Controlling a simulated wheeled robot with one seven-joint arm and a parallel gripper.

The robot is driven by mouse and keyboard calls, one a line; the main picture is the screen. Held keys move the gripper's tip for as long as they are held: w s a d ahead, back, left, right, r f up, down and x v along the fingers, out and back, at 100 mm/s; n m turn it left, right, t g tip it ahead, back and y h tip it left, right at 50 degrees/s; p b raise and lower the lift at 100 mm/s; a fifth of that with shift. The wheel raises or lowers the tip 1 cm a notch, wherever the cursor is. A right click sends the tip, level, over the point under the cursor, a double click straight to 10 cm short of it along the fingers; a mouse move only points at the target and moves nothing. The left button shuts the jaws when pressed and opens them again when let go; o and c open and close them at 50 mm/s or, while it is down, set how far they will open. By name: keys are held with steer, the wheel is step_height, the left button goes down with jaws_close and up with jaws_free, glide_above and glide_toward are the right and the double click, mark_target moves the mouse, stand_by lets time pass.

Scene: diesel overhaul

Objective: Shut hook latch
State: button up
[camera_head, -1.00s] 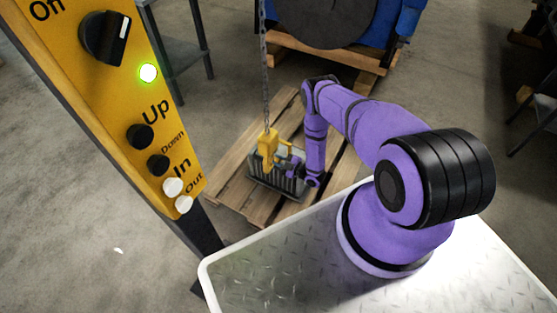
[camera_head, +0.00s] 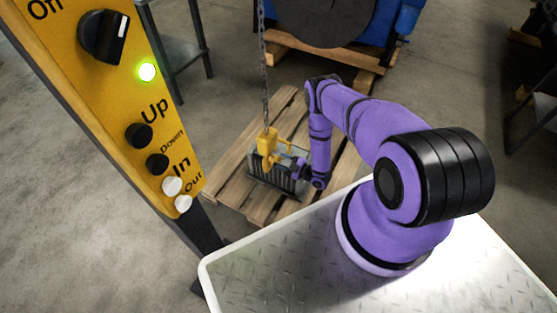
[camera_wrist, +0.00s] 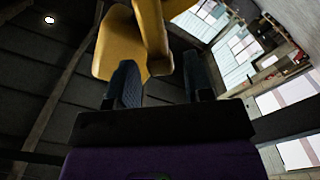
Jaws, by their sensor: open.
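The yellow hook (camera_head: 267,149) hangs on a chain over a grey finned metal part (camera_head: 280,182) on the pallet. My gripper (camera_head: 297,168) is small in the head view, low and just right of the hook. In the wrist view, my gripper (camera_wrist: 162,82) is open, its two dark fingers apart. The yellow hook (camera_wrist: 118,45) fills the top of that view, just beyond the fingertips. A narrower yellow bar (camera_wrist: 152,28) crosses it above the gap. I cannot tell whether this bar is the latch, or whether the fingers touch anything.
The chain (camera_head: 264,75) rises from the hook. The wooden pallet (camera_head: 232,180) lies under the part. A yellow control panel (camera_head: 125,90) with a knob, buttons and a green light stands at the left. A blue machine on another pallet (camera_head: 345,65) stands behind.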

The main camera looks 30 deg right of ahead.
steer(key=v, duration=0.8)
